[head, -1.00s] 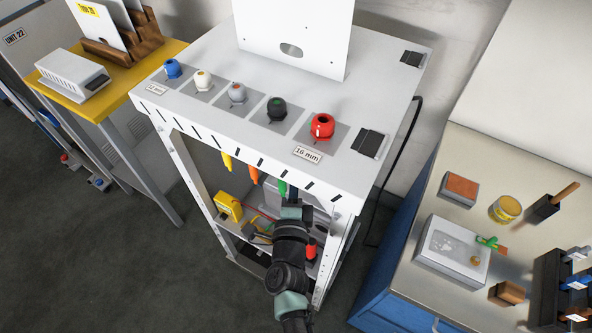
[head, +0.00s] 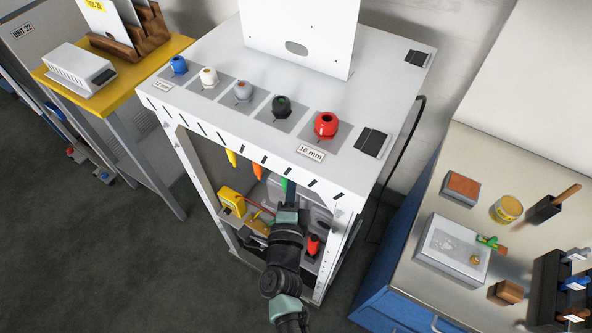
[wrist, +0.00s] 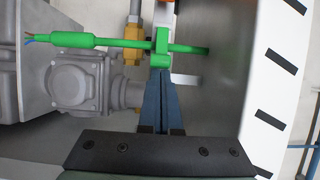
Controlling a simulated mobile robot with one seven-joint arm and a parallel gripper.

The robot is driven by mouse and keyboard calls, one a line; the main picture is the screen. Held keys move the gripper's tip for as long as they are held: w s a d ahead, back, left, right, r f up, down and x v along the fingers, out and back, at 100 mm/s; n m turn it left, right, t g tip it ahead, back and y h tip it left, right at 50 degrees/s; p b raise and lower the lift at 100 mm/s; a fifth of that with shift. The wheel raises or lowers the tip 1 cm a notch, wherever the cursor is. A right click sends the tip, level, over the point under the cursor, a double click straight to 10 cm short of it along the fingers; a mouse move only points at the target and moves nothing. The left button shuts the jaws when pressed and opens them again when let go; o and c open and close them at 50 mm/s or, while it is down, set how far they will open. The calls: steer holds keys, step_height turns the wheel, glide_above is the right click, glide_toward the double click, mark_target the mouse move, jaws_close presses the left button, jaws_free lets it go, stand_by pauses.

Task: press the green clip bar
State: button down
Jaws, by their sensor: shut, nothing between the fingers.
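A green clip bar (wrist: 161,48) sits across a green cable (wrist: 110,42) in the middle of the wrist view. The cable runs level, with a thicker sleeve and bare wire ends at the left. My gripper (wrist: 161,80) is shut and empty, its blue-grey fingers pointing at the clip bar from below in the picture. The tips look very close to its lower edge; I cannot tell whether they touch. In the head view a green part (head: 284,184) hangs under the front edge of the white cabinet, and my gripper (head: 290,188) is at it, hiding some of it.
The white cabinet (head: 225,120) has a slotted front edge and a post at each side of its opening. Orange (head: 258,171) and yellow (head: 231,157) parts hang to the left. Grey pipework (wrist: 80,85) and a brass fitting (wrist: 132,50) lie behind the cable.

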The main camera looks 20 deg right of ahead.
steer(key=shift+w+a+p, duration=0.15)
steer(key=shift+a+p, duration=0.15)
steer(key=shift+a, duration=1)
steer(key=shift+w+a+p, duration=0.1)
steer(key=shift+a+p, duration=0.15)
steer(key=shift+a, duration=1.05)
steer(key=shift+w, duration=0.1)
